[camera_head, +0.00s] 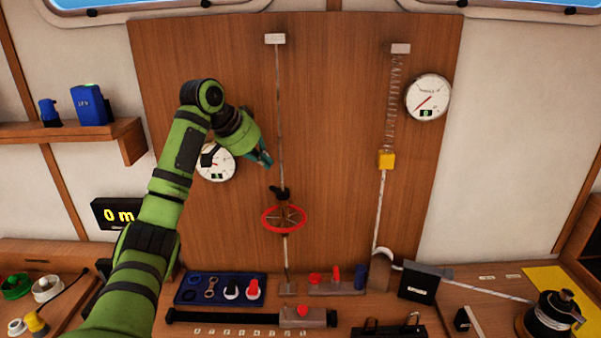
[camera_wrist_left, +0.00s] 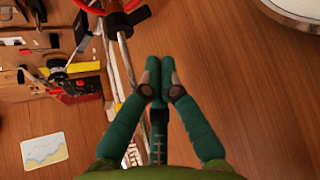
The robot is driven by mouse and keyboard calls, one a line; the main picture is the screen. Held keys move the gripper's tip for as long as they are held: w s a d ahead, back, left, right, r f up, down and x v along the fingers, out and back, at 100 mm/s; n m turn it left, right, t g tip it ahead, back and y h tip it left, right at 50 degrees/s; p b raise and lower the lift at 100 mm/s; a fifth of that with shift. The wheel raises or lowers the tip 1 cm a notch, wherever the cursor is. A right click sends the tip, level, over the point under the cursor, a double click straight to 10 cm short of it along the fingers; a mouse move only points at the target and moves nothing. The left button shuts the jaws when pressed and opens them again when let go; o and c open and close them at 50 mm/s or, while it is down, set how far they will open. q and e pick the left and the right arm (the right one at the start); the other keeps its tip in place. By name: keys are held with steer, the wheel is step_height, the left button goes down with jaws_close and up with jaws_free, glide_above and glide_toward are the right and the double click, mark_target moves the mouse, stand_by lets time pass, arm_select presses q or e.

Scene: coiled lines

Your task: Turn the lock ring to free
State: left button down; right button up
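A red spoked ring (camera_head: 284,218) sits around the thin vertical rod on the wood panel, with a dark winged piece (camera_head: 280,194) just above it. I cannot tell for sure which of these is the lock ring. My left gripper (camera_head: 267,161) is beside the rod, above and a little left of the red ring, touching neither. In the left wrist view its fingertips (camera_wrist_left: 160,68) are together with nothing visible between them. Part of the red ring (camera_wrist_left: 128,20) shows at the top of that view. My right gripper is not in view.
A dial (camera_head: 216,162) is partly behind my left arm; another dial (camera_head: 428,97) hangs right. A spring and yellow block (camera_head: 386,160) hang on a white line. Below are a blue tray (camera_head: 205,289), a red-knobbed block (camera_head: 304,312) and a black box (camera_head: 419,282). The panel's middle right is clear.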

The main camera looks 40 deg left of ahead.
mark_target(275, 179)
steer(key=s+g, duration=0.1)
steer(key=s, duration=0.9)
arm_select(q)
steer(key=p+x, duration=0.2)
steer(key=x, duration=0.1)
steer(key=s+p+x, duration=0.1)
steer(key=p+x, duration=0.1)
steer(key=shift+w+a+f, duration=0.1)
steer(key=shift+f, duration=0.4)
steer(key=shift+x, duration=0.8)
steer(key=shift+w+f, duration=0.1)
steer(key=shift+f, duration=0.05)
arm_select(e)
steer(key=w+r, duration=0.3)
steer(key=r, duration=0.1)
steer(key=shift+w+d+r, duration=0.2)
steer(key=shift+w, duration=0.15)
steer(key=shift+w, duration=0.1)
